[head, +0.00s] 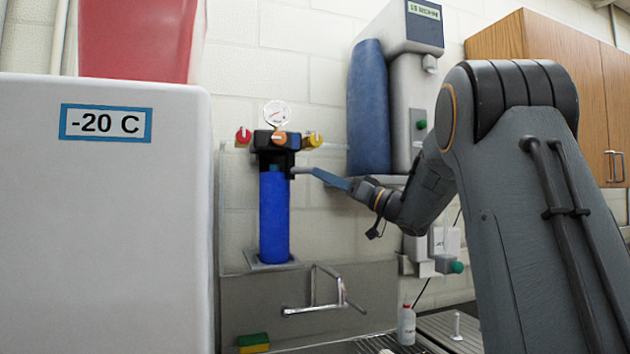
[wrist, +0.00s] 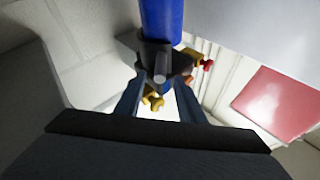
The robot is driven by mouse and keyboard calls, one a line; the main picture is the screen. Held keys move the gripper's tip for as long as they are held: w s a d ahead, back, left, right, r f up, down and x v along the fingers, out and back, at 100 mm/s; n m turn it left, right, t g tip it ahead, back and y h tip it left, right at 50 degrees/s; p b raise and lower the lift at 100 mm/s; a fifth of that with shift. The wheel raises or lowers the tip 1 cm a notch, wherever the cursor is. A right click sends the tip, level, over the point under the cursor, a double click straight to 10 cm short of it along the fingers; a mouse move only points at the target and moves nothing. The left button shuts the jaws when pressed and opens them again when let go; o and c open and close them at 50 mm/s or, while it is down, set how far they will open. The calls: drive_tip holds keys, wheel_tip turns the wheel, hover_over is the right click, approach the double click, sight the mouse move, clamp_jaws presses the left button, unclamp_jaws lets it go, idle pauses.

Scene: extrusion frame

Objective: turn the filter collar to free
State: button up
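The filter has a blue cylindrical body (head: 274,215) hanging upright below a black head (head: 275,141). Its dark collar (wrist: 157,52) shows in the wrist view, where the blue body (wrist: 162,18) appears above it. A short grey handle (head: 300,170) sticks out from the collar towards my gripper; in the wrist view this handle (wrist: 160,72) points at the camera. My gripper (head: 318,173) has blue fingers and reaches in from the right. In the wrist view, my gripper (wrist: 162,90) is open, its fingers apart on either side of the handle. I see no contact.
A pressure gauge (head: 277,113), a red knob (head: 243,135) and yellow knobs (head: 314,139) sit on the filter head. A white freezer (head: 105,220) stands close at left. A tap (head: 325,290) and bottle (head: 406,325) are below. A wall dispenser (head: 405,110) is at right.

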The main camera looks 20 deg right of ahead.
drive_tip(key=shift+v, duration=0.75)
